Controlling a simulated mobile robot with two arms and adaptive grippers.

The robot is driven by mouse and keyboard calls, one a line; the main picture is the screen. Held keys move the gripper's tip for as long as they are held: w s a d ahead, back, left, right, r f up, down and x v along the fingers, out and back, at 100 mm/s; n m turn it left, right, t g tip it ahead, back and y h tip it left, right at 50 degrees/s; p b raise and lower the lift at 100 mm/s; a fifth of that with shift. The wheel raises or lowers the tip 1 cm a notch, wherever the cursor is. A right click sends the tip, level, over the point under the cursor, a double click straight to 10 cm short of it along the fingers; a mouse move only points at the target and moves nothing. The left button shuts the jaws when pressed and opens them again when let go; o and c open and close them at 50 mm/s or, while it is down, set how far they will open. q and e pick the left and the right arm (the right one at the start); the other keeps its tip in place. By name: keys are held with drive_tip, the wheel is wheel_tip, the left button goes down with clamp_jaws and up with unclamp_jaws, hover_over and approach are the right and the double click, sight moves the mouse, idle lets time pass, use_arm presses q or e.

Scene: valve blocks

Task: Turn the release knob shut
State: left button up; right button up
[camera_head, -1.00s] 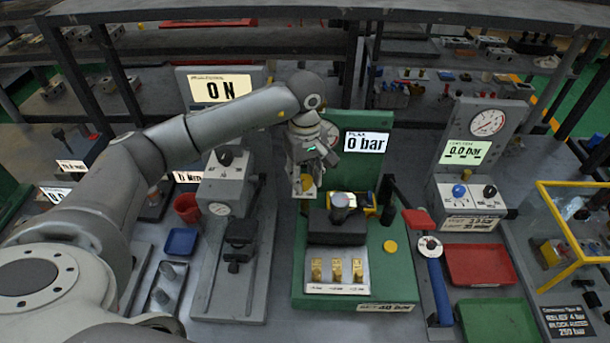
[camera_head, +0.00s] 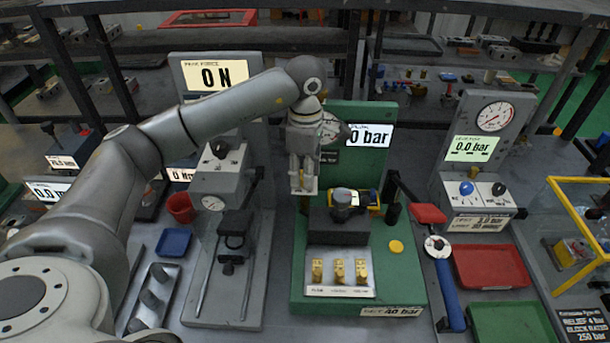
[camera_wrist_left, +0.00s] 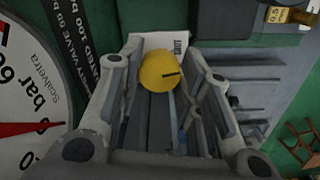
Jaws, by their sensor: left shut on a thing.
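The yellow release knob (camera_wrist_left: 163,72), with a black line on its face, sits between the fingers of my left gripper in the left wrist view. My left gripper (camera_head: 303,187) is shut on it, at the left side of the green test stand (camera_head: 365,118). In the head view the gripper covers the knob. A white label shows just behind the knob in the wrist view. The stand's display (camera_head: 368,136) reads 0 bar. A round gauge with a red needle (camera_wrist_left: 30,128) is close beside the gripper in the wrist view. My right gripper is not in view.
A black block with a valve (camera_head: 342,203) stands on the green base, close right of the gripper. A black lever with a red end (camera_head: 429,214) is farther right. A grey press (camera_head: 222,190) stands left. Red and green trays (camera_head: 490,266) lie to the right.

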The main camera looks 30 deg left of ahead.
use_arm(q)
drive_tip(key=n+b, duration=0.1)
drive_tip(key=n, duration=0.3)
drive_tip(key=shift+w+n, duration=0.1)
drive_tip(key=shift+n, duration=0.2)
drive_tip(key=shift+r, duration=0.1)
idle(0.4)
drive_tip(key=o, duration=1)
wheel_tip(320, 180, up, 12)
idle(0.5)
